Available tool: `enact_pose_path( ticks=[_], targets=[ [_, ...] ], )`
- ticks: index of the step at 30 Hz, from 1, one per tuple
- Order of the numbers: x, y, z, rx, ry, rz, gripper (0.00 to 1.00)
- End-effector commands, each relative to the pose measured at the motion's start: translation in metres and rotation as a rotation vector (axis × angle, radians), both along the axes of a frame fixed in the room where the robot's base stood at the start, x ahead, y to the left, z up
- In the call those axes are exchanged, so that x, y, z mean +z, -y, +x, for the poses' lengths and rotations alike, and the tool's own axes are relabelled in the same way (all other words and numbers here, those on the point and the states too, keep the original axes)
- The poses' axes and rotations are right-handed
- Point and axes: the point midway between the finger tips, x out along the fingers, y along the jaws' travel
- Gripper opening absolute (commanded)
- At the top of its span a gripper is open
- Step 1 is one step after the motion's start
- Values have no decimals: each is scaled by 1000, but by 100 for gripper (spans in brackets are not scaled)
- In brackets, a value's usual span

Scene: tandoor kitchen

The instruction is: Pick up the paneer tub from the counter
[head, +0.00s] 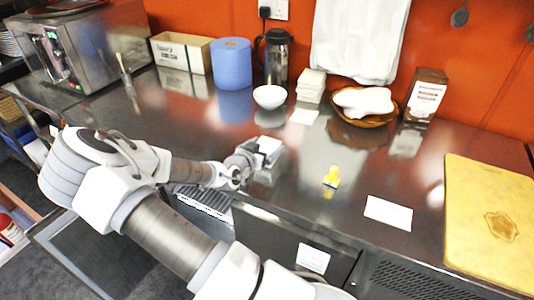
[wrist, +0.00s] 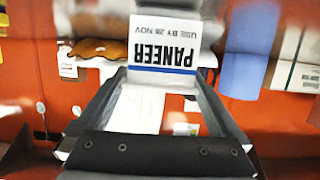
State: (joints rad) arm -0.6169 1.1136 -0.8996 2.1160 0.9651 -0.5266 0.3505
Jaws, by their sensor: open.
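The paneer tub (head: 268,146) is a small pale tub on the steel counter near its front edge, partly hidden by my gripper. In the wrist view its white label (wrist: 163,48) reads "PANEER" upside down, with a blue stripe. My gripper (head: 250,160) is level with the counter, right at the tub. In the wrist view the gripper (wrist: 160,82) is open, with its fingertips at either side of the label. I cannot tell whether either finger touches the tub.
Behind the tub stand a white bowl (head: 270,97), a blue paper roll (head: 231,64) and a dark flask (head: 276,58). A yellow duck-like item (head: 332,177) and a white card (head: 388,213) lie to the right, before a yellow board (head: 490,215).

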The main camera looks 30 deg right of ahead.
Motion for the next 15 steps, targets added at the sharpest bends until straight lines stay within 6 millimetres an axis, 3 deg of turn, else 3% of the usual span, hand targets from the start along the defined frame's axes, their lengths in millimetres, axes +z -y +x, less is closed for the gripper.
enact_pose_path(
  ticks=[10, 15],
  targets=[
    [-3, 7, 4, 0, -1, 0, 100],
    [-3, 7, 4, 0, -1, 0, 71]
  ],
)
